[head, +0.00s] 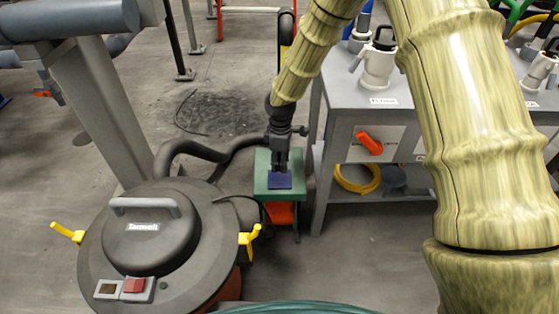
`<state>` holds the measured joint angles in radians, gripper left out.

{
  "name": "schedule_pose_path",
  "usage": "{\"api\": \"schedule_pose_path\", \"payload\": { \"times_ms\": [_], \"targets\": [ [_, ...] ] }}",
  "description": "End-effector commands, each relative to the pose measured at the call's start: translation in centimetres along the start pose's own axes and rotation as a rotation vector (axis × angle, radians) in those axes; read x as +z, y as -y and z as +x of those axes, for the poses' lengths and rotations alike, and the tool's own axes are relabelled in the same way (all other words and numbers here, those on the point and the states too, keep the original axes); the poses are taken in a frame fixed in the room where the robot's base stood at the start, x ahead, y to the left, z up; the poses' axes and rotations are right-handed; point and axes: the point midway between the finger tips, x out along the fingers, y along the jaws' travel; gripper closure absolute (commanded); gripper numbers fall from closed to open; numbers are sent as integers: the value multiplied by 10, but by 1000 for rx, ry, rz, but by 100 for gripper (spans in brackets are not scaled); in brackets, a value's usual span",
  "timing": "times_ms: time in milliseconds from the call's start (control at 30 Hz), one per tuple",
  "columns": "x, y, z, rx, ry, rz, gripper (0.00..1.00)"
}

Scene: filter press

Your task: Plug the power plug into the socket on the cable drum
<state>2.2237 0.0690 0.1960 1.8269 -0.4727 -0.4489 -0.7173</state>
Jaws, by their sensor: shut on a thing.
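The cable drum (262,187) is a green housing with an orange-red part below, standing on the floor between the vacuum and the grey bench. A dark blue square (281,181), which looks like the socket cover, shows on its top face. My gripper (280,168) points down over the drum's top, right at the blue square. It is shut on a small dark thing, apparently the power plug, which blends with the dark fingers. I cannot tell whether the plug touches or enters the socket; the fingers hide the socket opening.
A round dark industrial vacuum (150,240) with yellow latches stands to the left; its black hose (190,148) runs behind the drum. A grey bench (345,120) with white pumps stands close on the right. Green hose coils (295,307) lie at the bottom edge.

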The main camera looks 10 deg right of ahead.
Motion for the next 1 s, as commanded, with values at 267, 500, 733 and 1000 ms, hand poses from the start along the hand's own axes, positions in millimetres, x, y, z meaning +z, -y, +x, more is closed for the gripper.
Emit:
{"api": "schedule_pose_path", "payload": {
  "times_ms": [267, 500, 733, 1000],
  "targets": [
    [0, 0, 23, 0, 0, 0, 85],
    [0, 0, 41, 0, 0, 0, 85],
    [0, 0, 51, 0, 0, 0, 85],
    [0, 0, 51, 0, 0, 0, 85]
  ]
}}
